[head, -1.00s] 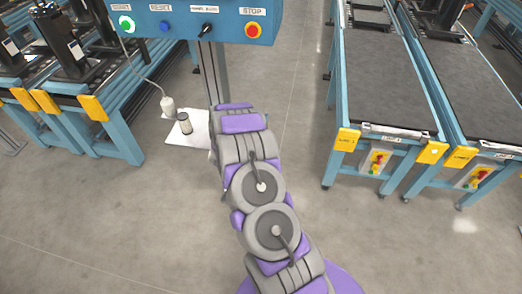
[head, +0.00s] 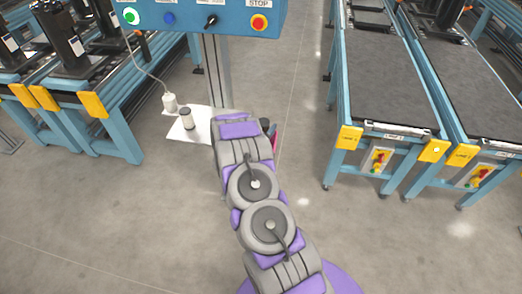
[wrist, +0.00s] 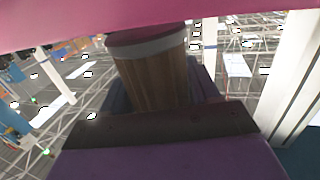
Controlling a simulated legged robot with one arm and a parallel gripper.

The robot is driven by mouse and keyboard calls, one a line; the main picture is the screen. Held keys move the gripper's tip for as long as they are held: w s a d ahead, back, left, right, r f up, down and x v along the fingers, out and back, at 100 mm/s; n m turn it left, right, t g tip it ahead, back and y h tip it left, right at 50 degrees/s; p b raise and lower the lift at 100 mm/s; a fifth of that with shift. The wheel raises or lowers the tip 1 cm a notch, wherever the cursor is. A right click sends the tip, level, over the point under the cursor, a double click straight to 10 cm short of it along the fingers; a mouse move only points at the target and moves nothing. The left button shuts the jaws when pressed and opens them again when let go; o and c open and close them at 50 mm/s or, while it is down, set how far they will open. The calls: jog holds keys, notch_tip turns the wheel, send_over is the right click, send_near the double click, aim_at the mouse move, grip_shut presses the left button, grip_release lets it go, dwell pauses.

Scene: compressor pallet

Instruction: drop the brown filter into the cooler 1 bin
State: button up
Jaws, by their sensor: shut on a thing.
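The brown filter (wrist: 150,85) fills the middle of the wrist view, a brown upright-looking cylinder with a pale band and a dark red end. My gripper (wrist: 155,75) is shut on it, with a pink part above and a dark, purple-edged part below. In the head view my own arm hides most of the gripper; only a small pink and dark bit (head: 272,136) shows past the arm's right side. I cannot make out the cooler 1 bin in either view.
A blue control panel (head: 190,36) on a grey post stands ahead. A pale canister (head: 187,119) stands on a white sheet (head: 203,132) beside a white bottle-like thing (head: 169,103). Conveyors (head: 385,85) stand at right, blue benches (head: 110,125) at left.

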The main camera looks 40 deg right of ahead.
jog(key=shift+a+r, duration=0.1)
jog(key=shift+a, duration=0.2)
jog(key=o, duration=0.6)
jog(key=shift+d, duration=0.2)
jog(key=o, duration=0.3)
jog(key=shift+d+f, duration=0.25)
jog(key=shift+d, duration=0.4)
jog(key=shift+o, duration=1.3)
jog(key=shift+d+f, duration=0.1)
jog(key=shift+d, duration=0.15)
jog(key=shift+a+r, duration=0.25)
jog(key=shift+a, duration=0.65)
jog(key=f+p+v, duration=0.1)
jog(key=v, duration=1.5)
jog(key=shift+s+r, duration=0.25)
jog(key=shift+r, duration=0.05)
jog(key=shift+d, duration=0.1)
jog(key=shift+a, duration=0.25)
